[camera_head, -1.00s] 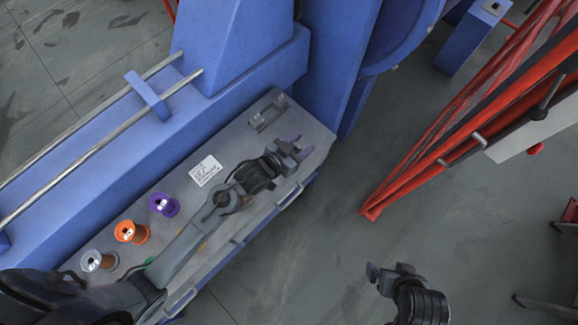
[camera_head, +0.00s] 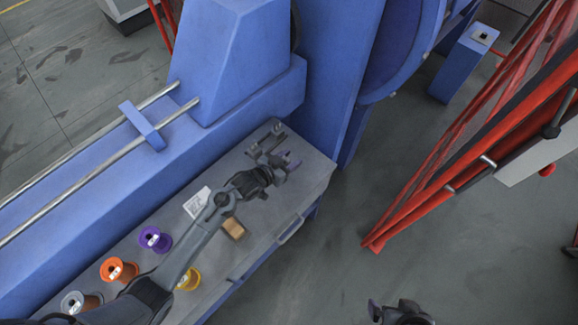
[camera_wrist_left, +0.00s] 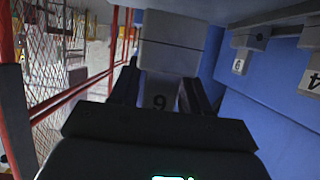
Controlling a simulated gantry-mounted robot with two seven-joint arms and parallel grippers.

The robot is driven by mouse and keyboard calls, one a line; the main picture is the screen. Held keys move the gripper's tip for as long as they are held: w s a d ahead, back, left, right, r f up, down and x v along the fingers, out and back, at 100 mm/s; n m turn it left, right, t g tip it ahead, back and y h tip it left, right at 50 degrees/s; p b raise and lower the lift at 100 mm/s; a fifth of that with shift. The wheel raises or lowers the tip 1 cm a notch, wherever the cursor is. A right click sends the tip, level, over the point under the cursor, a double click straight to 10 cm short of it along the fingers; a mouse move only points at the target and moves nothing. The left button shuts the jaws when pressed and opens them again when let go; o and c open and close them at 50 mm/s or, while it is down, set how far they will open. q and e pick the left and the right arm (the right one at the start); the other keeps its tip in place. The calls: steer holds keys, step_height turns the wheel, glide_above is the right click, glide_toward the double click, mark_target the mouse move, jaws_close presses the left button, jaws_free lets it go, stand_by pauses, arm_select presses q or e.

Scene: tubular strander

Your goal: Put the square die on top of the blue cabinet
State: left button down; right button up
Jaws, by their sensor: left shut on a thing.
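My left gripper (camera_head: 277,160) is over the far end of the grey-topped bench, beside a dark grey bracket-like fixture (camera_head: 270,134). In the head view the held block is mostly hidden by the gripper. A blue box-shaped cabinet (camera_head: 460,70) stands at the upper right, well away from the gripper, with a small grey and white item on top (camera_head: 482,37). My right gripper (camera_head: 390,308) is cut off at the bottom edge, its jaws unclear.
On the bench (camera_head: 310,178) are a brown block (camera_head: 234,228), a white card (camera_head: 196,203), and purple (camera_head: 155,239), orange (camera_head: 119,270) and yellow (camera_head: 188,281) spools. Blue machinery (camera_head: 228,55) rises behind. A red frame (camera_head: 440,190) slants at right, with open floor between.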

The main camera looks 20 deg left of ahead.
arm_select(q)
steer(key=shift+w+a+f+b, duration=0.15)
steer(key=shift+f+b, duration=0.4)
steer(key=shift+f, duration=1.4)
steer(key=shift+f, duration=0.15)
steer(key=c, duration=0.5)
jaws_free()
steer(key=shift+f, duration=0.1)
steer(key=shift+r, duration=0.2)
steer(key=shift+s+a+r, duration=0.1)
steer(key=shift+s+r, duration=0.05)
steer(key=shift+s, duration=0.25)
steer(key=shift+p+v, duration=0.95)
steer(key=shift+v, duration=2.4)
